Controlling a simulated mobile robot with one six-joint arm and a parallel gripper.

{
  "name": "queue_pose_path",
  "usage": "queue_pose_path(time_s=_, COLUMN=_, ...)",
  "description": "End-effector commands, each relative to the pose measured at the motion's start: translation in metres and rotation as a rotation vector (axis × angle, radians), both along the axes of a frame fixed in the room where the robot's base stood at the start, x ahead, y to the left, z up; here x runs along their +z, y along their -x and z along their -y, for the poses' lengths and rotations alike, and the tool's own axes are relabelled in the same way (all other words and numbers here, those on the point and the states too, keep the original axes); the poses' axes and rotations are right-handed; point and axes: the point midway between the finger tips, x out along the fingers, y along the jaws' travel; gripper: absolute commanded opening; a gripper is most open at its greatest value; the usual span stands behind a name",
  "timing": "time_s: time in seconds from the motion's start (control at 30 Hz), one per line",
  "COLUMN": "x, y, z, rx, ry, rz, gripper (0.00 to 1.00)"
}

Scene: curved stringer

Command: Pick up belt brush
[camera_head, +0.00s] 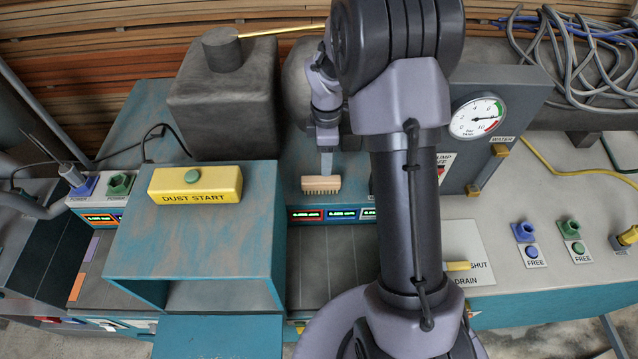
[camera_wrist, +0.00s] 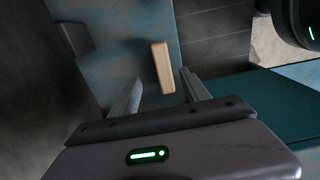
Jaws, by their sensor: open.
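The belt brush (camera_head: 321,184), a small tan block with dark bristles along its lower edge, rests on the blue-green worn surface just above a row of small lit displays. In the wrist view the brush (camera_wrist: 163,68) is a tan bar, slightly tilted, its near end between the fingertips in the picture. My gripper (camera_head: 326,166) is above the brush, pointing down, with its tips close to the brush top. In the wrist view my gripper (camera_wrist: 161,78) has its two fingers apart with nothing clamped. Whether a finger touches the brush cannot be told.
A blue-green box with a yellow DUST START block (camera_head: 195,184) stands left of the brush. A dark grey housing (camera_head: 225,100) is behind it. A grey panel with a pressure gauge (camera_head: 478,117) is to the right. My arm hides the area right of the brush.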

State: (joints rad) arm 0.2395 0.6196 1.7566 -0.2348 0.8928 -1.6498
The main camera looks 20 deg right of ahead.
Motion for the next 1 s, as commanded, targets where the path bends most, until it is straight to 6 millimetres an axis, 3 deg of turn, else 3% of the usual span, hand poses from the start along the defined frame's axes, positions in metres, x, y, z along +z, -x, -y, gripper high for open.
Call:
queue_pose_path(time_s=0.03, x=-0.016, y=0.001, z=0.0, rx=0.001, ry=0.0, rz=-0.003, gripper=0.55)
queue_pose_path(time_s=0.1, x=-0.028, y=0.0, z=0.0, rx=0.001, ry=0.001, rz=-0.001, gripper=0.55)
queue_pose_path(time_s=0.27, x=-0.046, y=0.0, z=-0.003, rx=0.0, ry=0.0, rz=-0.001, gripper=0.55)
queue_pose_path(time_s=0.47, x=-0.084, y=0.002, z=-0.014, rx=0.0, ry=0.0, rz=-0.002, gripper=0.55)
queue_pose_path(time_s=0.73, x=-0.09, y=0.001, z=-0.013, rx=-0.001, ry=0.0, rz=0.001, gripper=0.55)
queue_pose_path(time_s=0.77, x=-0.09, y=0.001, z=-0.013, rx=-0.001, ry=0.0, rz=0.001, gripper=0.53)
queue_pose_path(time_s=1.0, x=-0.09, y=0.001, z=-0.013, rx=-0.001, ry=0.0, rz=0.001, gripper=0.05)
